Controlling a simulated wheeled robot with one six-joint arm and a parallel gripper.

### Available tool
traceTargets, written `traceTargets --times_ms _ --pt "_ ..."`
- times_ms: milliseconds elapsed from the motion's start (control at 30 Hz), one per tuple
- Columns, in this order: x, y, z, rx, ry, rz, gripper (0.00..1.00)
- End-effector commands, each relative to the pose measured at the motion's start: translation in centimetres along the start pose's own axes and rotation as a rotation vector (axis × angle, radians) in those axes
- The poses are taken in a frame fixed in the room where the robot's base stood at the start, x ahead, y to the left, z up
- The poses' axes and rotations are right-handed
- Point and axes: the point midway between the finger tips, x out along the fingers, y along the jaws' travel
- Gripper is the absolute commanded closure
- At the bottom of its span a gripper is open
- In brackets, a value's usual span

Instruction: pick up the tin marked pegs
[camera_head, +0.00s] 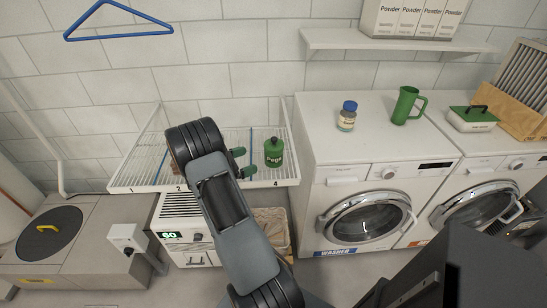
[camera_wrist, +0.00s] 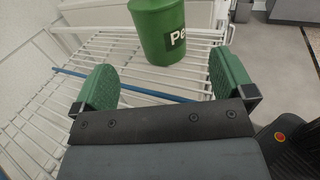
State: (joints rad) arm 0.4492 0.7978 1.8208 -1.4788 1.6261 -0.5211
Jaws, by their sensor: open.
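The tin marked pegs (camera_head: 274,153) is a green can with a dark label and a narrower top. It stands on the white wire rack (camera_head: 150,187), in the section numbered 4. In the wrist view the tin (camera_wrist: 158,28) is just beyond the fingertips, its upper part cut off by the frame edge. My gripper (camera_head: 243,162) has green finger pads and points at the tin from its left. In the wrist view my gripper (camera_wrist: 160,85) is open, with nothing between its fingers. A gap separates the fingertips from the tin.
A blue rod (camera_wrist: 120,88) lies across the rack below the fingers. To the right stand a washer (camera_head: 325,195) with a blue-lidded jar (camera_head: 347,117) and a green jug (camera_head: 407,106) on top. A shelf (camera_head: 400,42) with powder boxes is above. A bin (camera_head: 271,226) sits below the rack.

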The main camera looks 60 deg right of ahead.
Motion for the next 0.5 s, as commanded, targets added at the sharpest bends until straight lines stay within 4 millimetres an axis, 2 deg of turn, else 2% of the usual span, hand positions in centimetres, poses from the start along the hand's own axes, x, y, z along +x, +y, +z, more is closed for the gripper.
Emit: traceTargets --times_ms 100,233,500 --pt "2.3 -0.1 0.1 -0.001 -0.001 -0.004 0.00" --pt "4.3 -0.1 0.1 -0.001 0.000 -0.004 0.00" --pt "6.0 -0.1 0.0 0.000 0.002 0.000 0.00"
